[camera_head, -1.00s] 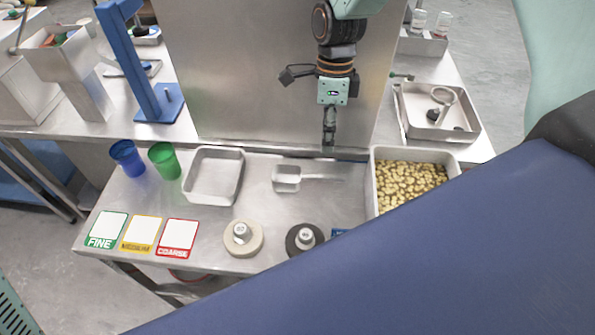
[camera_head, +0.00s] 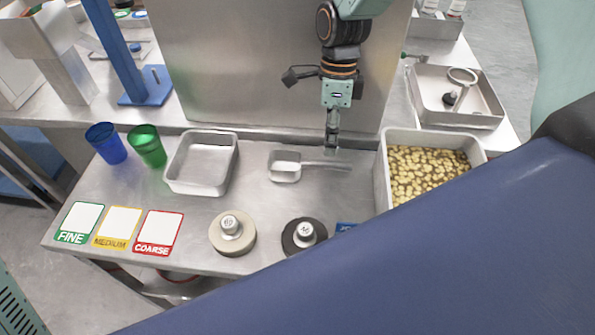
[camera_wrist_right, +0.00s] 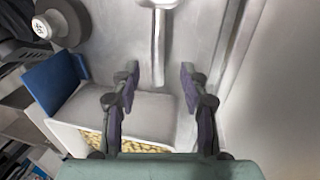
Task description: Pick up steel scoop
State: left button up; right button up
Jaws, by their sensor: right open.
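The steel scoop (camera_head: 285,168) lies on the steel table with its bowl to the left and its handle pointing right. In the right wrist view the scoop (camera_wrist_right: 158,40) shows at the top, with its handle running down between my fingertips. My right gripper (camera_head: 331,150) points down over the handle, near its middle. In the right wrist view my right gripper (camera_wrist_right: 159,77) is open, with one finger on each side of the handle's end. I cannot tell how high the fingertips are above the table. My left gripper is not in view.
A bin of beans (camera_head: 384,180) stands right of the scoop, an empty steel tray (camera_head: 171,182) left of it. Two lidded round pieces, one pale (camera_head: 232,236) and one dark (camera_head: 302,237), sit in front. A steel panel (camera_head: 270,75) stands behind.

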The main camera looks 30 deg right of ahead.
aim_at(323, 162)
jog(key=shift+a+f, duration=0.1)
jog(key=shift+f, duration=0.85)
jog(key=shift+s+a+f+b, duration=0.15)
jog(key=shift+a+f, duration=0.1)
jog(key=shift+f, duration=0.2)
jog(key=shift+s+a+f+b, duration=0.15)
jog(key=shift+a+f, duration=0.1)
jog(key=shift+f, duration=0.15)
jog(key=f, duration=0.4)
jog(key=shift+a+b, duration=0.4)
jog(key=shift+s+r, duration=0.15)
jog(key=shift+s, duration=0.05)
jog(key=shift+c, duration=1.4)
jog(key=shift+w, duration=0.15)
jog(key=c, duration=0.4)
grip_shut()
